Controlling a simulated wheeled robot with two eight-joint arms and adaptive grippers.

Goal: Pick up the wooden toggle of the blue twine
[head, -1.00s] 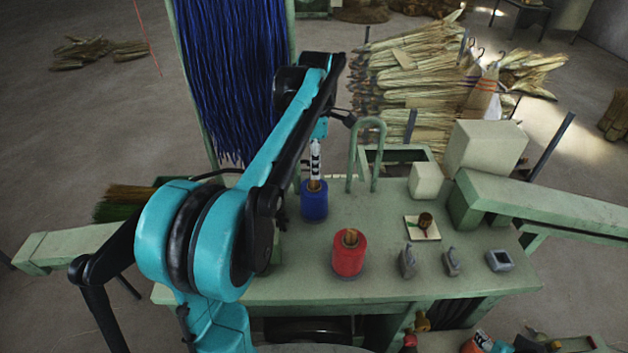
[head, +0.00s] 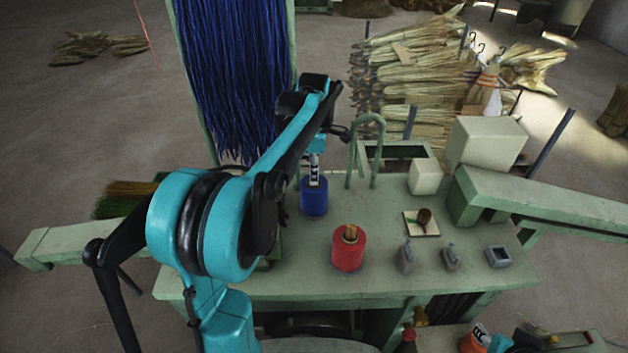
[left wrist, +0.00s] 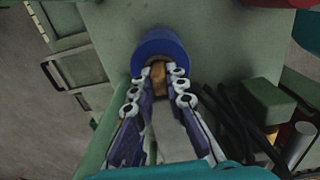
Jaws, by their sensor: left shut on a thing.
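The blue twine (head: 314,200) is a spool standing upright on the green bench, and its blue rim (left wrist: 158,45) shows in the left wrist view. Its wooden toggle (left wrist: 158,73) sits between my left fingertips. My left gripper (head: 314,181) points down from above the spool and is shut on the toggle; its fingers also show in the left wrist view (left wrist: 158,82). In the head view the fingers mostly hide the toggle. What seems to be my right gripper (head: 482,335) is partly seen at the bottom right; its jaws are unclear.
A red twine spool (head: 348,250) with its own wooden toggle stands nearby to the right. A green hooped post (head: 367,130) rises close behind. Small grey metal pieces (head: 450,258), a brush on a pale tile (head: 423,228) and a white block (head: 425,176) stand farther right.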

